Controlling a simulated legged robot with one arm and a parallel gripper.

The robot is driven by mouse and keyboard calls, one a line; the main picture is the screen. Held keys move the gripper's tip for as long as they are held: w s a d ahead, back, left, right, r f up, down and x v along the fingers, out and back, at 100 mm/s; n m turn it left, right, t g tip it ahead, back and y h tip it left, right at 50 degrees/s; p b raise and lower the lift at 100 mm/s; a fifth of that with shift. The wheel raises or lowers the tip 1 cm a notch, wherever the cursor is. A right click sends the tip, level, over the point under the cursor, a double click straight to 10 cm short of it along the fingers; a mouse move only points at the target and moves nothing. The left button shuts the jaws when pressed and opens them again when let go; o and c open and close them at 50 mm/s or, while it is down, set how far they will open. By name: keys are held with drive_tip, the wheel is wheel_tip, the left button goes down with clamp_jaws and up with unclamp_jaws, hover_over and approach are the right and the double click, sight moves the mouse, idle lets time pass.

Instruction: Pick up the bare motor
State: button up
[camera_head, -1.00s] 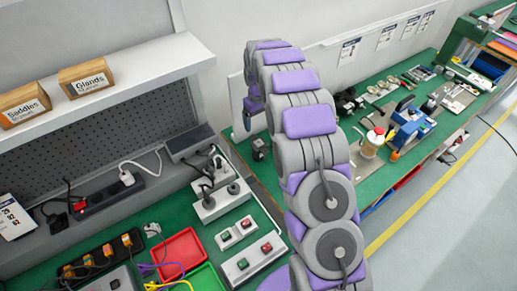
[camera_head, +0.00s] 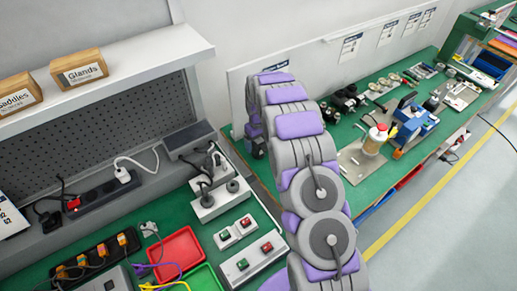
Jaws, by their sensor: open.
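My arm arches up from the bottom, and my gripper (camera_head: 255,136) hangs at its far end over the left end of the far green bench. The arm partly covers it and its fingers are small; it is open. A small dark part (camera_head: 259,150) stands on the bench right at my gripper; it may be the bare motor, but it is too small to be sure. I cannot tell whether the fingers are around it or beside it. Several black motor-like parts (camera_head: 346,99) stand on the same bench, right of my arm.
A grey shelf with boxes (camera_head: 79,72), a red tray (camera_head: 181,252) and button boxes (camera_head: 252,262) are on the left. Open floor lies right.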

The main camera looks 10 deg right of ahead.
drive_tip(key=shift+f, duration=0.6)
drive_tip(key=shift+r, duration=0.1)
drive_tip(key=shift+c, duration=0.3)
drive_tip(key=c, duration=1)
